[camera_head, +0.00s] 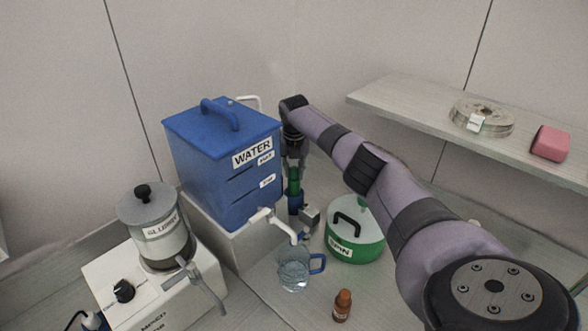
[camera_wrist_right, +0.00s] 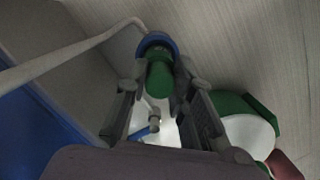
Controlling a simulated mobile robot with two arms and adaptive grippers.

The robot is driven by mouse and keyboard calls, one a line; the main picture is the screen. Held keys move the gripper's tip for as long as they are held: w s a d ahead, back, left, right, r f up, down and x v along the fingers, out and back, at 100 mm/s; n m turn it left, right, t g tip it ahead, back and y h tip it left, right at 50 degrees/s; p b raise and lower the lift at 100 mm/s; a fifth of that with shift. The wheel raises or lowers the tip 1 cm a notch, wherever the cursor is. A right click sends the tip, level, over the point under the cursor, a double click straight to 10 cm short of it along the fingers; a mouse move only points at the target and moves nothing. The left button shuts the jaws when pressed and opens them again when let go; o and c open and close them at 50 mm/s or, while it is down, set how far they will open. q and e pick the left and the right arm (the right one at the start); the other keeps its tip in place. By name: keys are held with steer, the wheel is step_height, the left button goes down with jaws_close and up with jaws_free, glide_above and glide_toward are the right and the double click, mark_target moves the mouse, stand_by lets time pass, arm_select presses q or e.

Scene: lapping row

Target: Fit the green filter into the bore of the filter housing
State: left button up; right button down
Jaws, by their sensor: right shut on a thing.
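My right gripper (camera_head: 293,165) points down beside the blue water tank and is shut on the green filter (camera_head: 293,182). The filter is upright, with its lower end at the top of the blue filter housing (camera_head: 295,204). In the right wrist view, the gripper (camera_wrist_right: 160,88) has a finger on each side of the green filter (camera_wrist_right: 159,78). The blue rim of the housing (camera_wrist_right: 155,40) shows just beyond the filter's far end. I cannot tell how far the filter is inside the bore. My left gripper is not in view.
The blue water tank (camera_head: 220,165) stands close left of the housing, with a white tap (camera_head: 270,219) in front. A glass jug (camera_head: 293,270), a brown bottle (camera_head: 342,305) and a green spin unit (camera_head: 355,243) stand nearby. A shelf (camera_head: 400,100) is at right.

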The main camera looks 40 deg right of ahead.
mark_target(294, 181)
steer(key=c, duration=1.4)
jaws_free()
steer(key=shift+r+p, duration=0.55)
steer(key=shift+r, duration=0.5)
step_height(294, 181, up, 11)
steer(key=s+a+b, duration=0.1)
steer(key=b, duration=0.1)
steer(key=shift+s+b, duration=0.2)
steer(key=shift+b, duration=0.15)
